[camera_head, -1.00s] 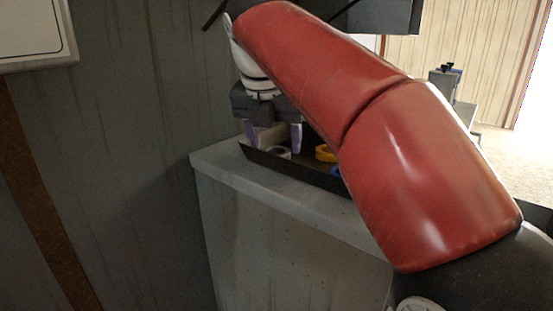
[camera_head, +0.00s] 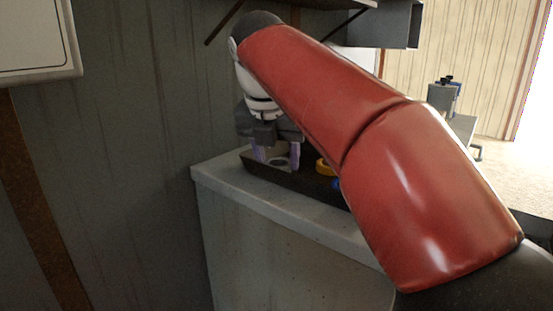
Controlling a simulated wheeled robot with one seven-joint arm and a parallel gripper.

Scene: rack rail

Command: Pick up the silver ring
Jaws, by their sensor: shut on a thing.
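The silver ring (camera_head: 278,162) is small and grey in the view, at the left end of a dark tray (camera_head: 290,182). My gripper (camera_head: 278,158) points down into that end of the tray. Its two pale purple fingers stand on either side of the ring and are shut on it. The ring is partly hidden by the tray wall and the fingers, and I cannot tell whether it is clear of the tray floor.
The tray stands on a grey cabinet top (camera_head: 215,172). A yellow ring (camera_head: 324,167) and a blue ring (camera_head: 335,184) lie to the right in the tray, partly behind my red arm. A grey panelled wall is close on the left.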

